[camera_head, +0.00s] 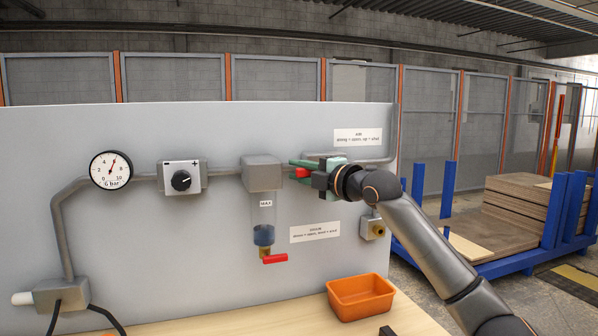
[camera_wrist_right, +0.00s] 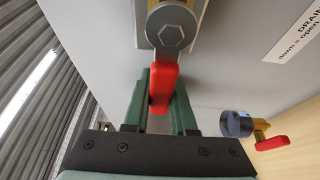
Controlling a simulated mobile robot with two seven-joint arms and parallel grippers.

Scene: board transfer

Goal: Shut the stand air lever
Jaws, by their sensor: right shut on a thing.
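The air lever (camera_head: 302,173) is red and sits on the pipe to the right of the grey filter block, partly hidden by my gripper. In the right wrist view the lever (camera_wrist_right: 162,88) hangs from a round grey hub (camera_wrist_right: 172,28) and points toward my gripper's palm. My right gripper (camera_head: 304,166) has green fingers, and they are shut on the lever from both sides, as the right wrist view (camera_wrist_right: 160,85) shows. In the head view the lever looks roughly in line with the pipe; its exact angle is partly hidden. My left gripper is not in view.
A second red lever (camera_head: 274,258) is below the filter bowl (camera_head: 263,225). A gauge (camera_head: 111,169) and a black knob (camera_head: 181,181) are to the left on the grey panel (camera_head: 130,260). An orange bin (camera_head: 361,297) stands on the wooden bench (camera_head: 262,322). A brass outlet (camera_head: 377,231) is below my arm.

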